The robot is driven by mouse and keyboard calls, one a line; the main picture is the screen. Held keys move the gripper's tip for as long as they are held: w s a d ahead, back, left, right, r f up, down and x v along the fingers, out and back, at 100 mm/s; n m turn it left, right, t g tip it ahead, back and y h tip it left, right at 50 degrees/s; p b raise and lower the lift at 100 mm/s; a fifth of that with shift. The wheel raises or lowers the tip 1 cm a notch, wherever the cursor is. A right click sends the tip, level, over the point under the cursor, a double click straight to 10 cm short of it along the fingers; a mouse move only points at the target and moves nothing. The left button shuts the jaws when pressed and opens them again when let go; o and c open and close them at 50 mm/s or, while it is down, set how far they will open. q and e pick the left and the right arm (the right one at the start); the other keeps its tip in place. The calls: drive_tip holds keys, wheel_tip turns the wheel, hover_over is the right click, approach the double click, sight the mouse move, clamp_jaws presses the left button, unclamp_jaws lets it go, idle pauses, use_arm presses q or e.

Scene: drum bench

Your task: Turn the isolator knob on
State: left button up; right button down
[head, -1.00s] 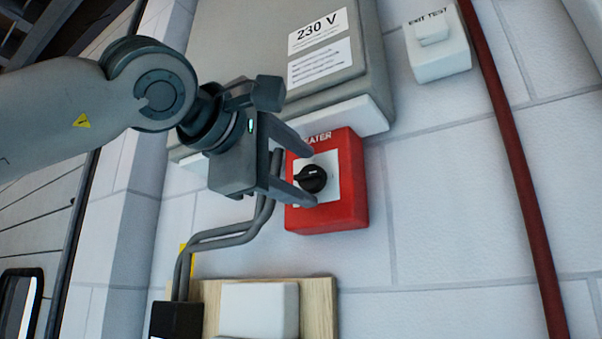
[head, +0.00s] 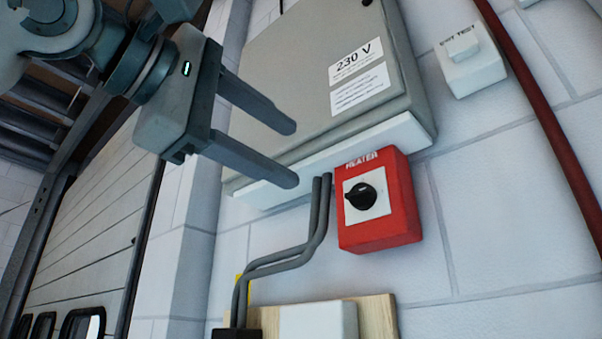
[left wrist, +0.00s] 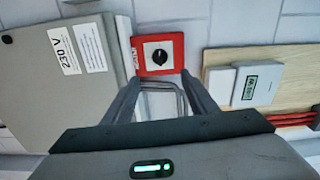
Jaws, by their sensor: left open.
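The isolator is a red box marked "HEATER" (head: 405,215) on the wall, with a white plate and a black knob (head: 361,196). The knob's pointer end faces left in the head view. The knob also shows in the left wrist view (left wrist: 159,57), beyond my fingertips. My left gripper (head: 293,155) is open and empty. Its fingers are apart from the knob, to its upper left in the head view, in front of the grey cabinet's lower edge. My right gripper is in neither view.
A grey cabinet labelled 230 V (head: 290,75) is above left of the red box. Grey cables (head: 318,225) run down beside the box. A white "EXIT TEST" switch (head: 472,62) and a dark red pipe (head: 560,140) are to the right. A wooden board (head: 378,318) is below.

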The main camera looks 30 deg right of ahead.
use_arm(q)
drive_tip(key=shift+v, duration=0.8)
drive_tip(key=shift+f, duration=0.1)
